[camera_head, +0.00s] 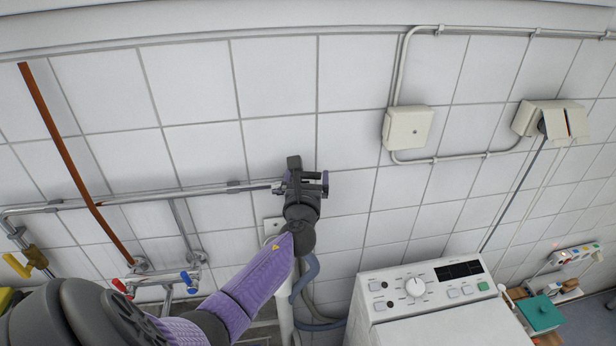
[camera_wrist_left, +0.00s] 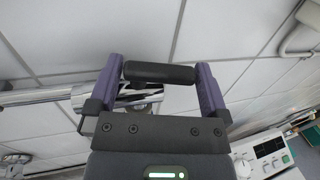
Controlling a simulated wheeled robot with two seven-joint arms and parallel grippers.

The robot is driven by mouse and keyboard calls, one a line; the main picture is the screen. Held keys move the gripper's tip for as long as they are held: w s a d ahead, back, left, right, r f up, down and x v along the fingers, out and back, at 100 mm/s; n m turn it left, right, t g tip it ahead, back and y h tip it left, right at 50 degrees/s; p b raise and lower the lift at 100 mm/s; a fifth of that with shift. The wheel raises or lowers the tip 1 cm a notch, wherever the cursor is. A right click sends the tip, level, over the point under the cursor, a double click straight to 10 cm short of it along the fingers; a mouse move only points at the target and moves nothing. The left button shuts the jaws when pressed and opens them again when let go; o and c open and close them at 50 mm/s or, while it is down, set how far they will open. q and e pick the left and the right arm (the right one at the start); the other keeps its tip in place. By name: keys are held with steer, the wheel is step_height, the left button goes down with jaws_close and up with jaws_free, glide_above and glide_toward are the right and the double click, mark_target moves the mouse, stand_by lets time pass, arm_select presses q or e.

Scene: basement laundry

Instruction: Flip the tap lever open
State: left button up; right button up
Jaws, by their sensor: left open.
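The tap lever is a black bar (camera_wrist_left: 158,73) on a chrome tap body (camera_wrist_left: 140,92) at the end of a pipe. In the wrist view the bar lies crosswise between the two purple fingers of my left gripper (camera_wrist_left: 160,68), and I cannot tell whether either finger touches it. In the head view my left gripper (camera_head: 305,180) is open at the wall, over the right end of the chrome pipe (camera_head: 200,190). It hides most of the tap there; a dark piece of the lever (camera_head: 293,162) shows above it. My right gripper is not in view.
A yellow-handled valve (camera_head: 17,266) is at the far left. A mixer tap with a red knob (camera_head: 119,286) and blue knob (camera_head: 187,279) is lower left. A washing machine (camera_head: 420,290) stands lower right, beside grey hoses (camera_head: 305,280).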

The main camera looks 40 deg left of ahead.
arm_select(q)
steer(key=shift+w+a, duration=0.25)
steer(key=shift+w, duration=0.1)
steer(key=c, duration=0.9)
steer(key=shift+w+f+n+g+y+b, duration=0.15)
steer(key=shift+n+g+y+b, duration=0.25)
steer(key=shift+n+g+y, duration=0.7)
steer(key=shift+a+n+g+y, duration=0.15)
steer(key=shift+n+g+y, duration=0.35)
steer(key=shift+g+y, duration=0.2)
steer(key=o, duration=0.9)
steer(key=v, duration=1)
steer(key=shift+p, duration=0.3)
